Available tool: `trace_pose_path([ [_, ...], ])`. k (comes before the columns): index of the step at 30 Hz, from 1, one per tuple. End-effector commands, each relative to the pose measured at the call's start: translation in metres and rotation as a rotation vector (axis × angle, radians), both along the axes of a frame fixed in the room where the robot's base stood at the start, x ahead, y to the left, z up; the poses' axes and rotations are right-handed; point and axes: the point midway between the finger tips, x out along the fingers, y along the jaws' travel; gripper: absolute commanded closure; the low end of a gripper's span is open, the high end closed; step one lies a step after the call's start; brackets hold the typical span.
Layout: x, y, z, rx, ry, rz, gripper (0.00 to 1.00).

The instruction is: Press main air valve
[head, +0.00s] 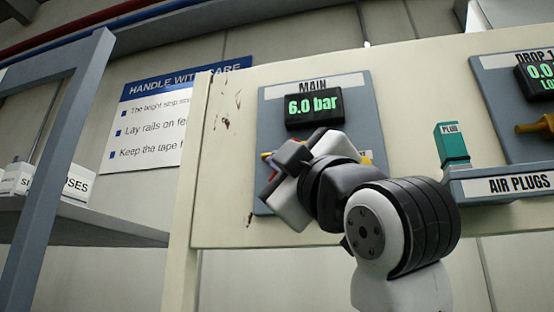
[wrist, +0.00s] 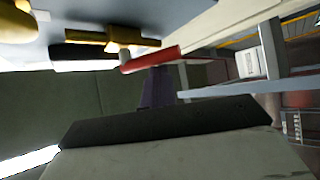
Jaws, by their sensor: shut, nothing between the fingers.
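The main air plate (head: 370,138) is grey-blue, labelled MAIN, with a display (head: 314,107) reading 6.0 bar in green. My gripper (head: 280,172) is in front of this plate, below the display, and covers most of the main air valve. A bit of yellow and red shows at its left edge. In the wrist view the valve shows a yellow brass body (wrist: 108,38) and a red lever (wrist: 150,60). My gripper is shut and empty, close to the lever; I cannot tell whether it touches it.
To the right are a green plug (head: 452,146) on the AIR PLUGS shelf (head: 503,185) and a DROP 1 plate (head: 500,90) with a display and brass fitting. A grey rack (head: 62,160) with white boxes stands left. A sign (head: 150,120) hangs behind.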

Motion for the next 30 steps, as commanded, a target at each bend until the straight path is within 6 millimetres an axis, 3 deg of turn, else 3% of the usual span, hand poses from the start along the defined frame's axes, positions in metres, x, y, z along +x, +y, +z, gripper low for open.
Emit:
trace_pose_path([
  [17,-0.0012,-0.0105,-0.0015,0.005,0.002,-0.005,1.0],
  [30,0.0026,-0.0043,0.0016,0.003,0.001,-0.004,1.0],
])
